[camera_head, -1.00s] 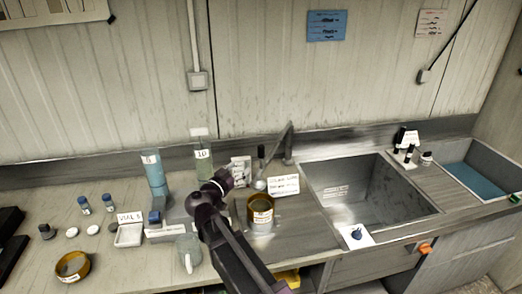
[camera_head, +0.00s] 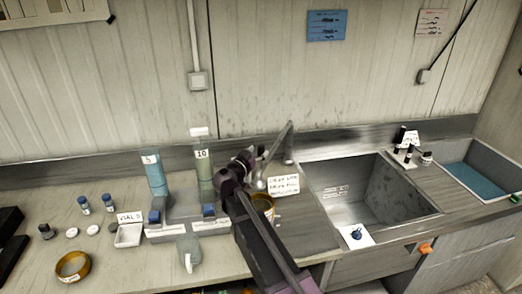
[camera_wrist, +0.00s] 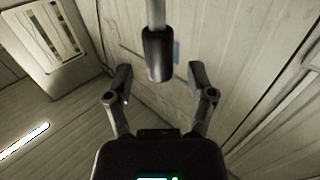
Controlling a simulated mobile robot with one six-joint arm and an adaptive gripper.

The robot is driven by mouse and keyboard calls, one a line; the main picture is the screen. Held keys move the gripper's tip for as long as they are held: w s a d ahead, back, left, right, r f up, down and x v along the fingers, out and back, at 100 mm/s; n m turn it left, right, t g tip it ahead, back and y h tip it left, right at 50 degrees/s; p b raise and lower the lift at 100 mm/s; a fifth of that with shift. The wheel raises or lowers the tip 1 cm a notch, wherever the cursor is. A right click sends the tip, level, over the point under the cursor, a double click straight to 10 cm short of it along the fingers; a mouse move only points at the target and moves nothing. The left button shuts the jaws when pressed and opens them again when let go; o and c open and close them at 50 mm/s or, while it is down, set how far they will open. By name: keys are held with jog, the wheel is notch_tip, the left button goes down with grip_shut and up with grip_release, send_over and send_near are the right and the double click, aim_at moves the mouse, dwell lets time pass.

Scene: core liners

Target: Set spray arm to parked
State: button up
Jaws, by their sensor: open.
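The spray arm (camera_head: 281,158) is a slanted grey metal arm at the back of the counter, left of the sink. In the wrist view a grey rod with a dark cylindrical grip (camera_wrist: 158,55) hangs at the top centre; it looks like part of the spray arm. My gripper (camera_head: 250,154) is beside the arm's left side and hides its lower parts. In the wrist view the two fingers stand apart, one on each side of the dark grip. No contact shows, and I cannot tell how deep the grip is between them.
A labelled white card (camera_head: 284,186) stands just right of my gripper. A brown-rimmed tin (camera_head: 264,204) is partly hidden by my arm. The sink (camera_head: 365,200) is to the right.

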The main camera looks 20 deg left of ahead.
jog(key=shift+x, duration=1.1)
grip_shut()
